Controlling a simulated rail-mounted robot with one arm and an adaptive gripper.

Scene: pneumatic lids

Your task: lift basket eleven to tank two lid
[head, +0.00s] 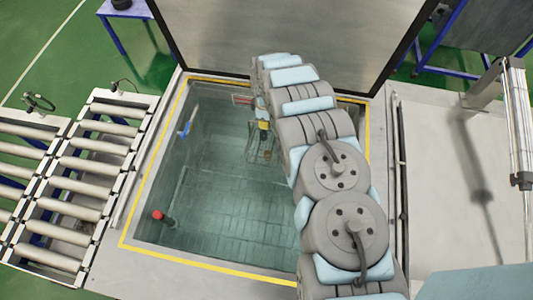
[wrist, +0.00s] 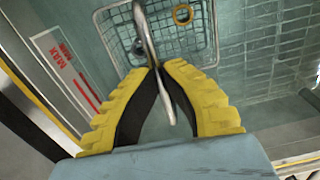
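A wire basket (head: 262,152) hangs or sits inside the water tank (head: 225,205), near its back wall; no number on it is readable. In the wrist view the basket (wrist: 118,38) lies beyond my fingers, its thin metal handle (wrist: 148,35) running up between them. My gripper (wrist: 160,68) has its yellow fingertips closed together on the handle. In the head view my arm hides part of the basket and most of the gripper. The tank lid (head: 290,38) stands open behind the tank.
A yellow line edges the tank opening. Inside are a red-topped fitting (head: 158,215), a blue fitting (head: 187,128) and a max/min level mark (wrist: 70,62). A yellow ring (wrist: 183,14) shows at the basket. Roller conveyors (head: 85,175) stand left; a grey deck (head: 440,190) lies right.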

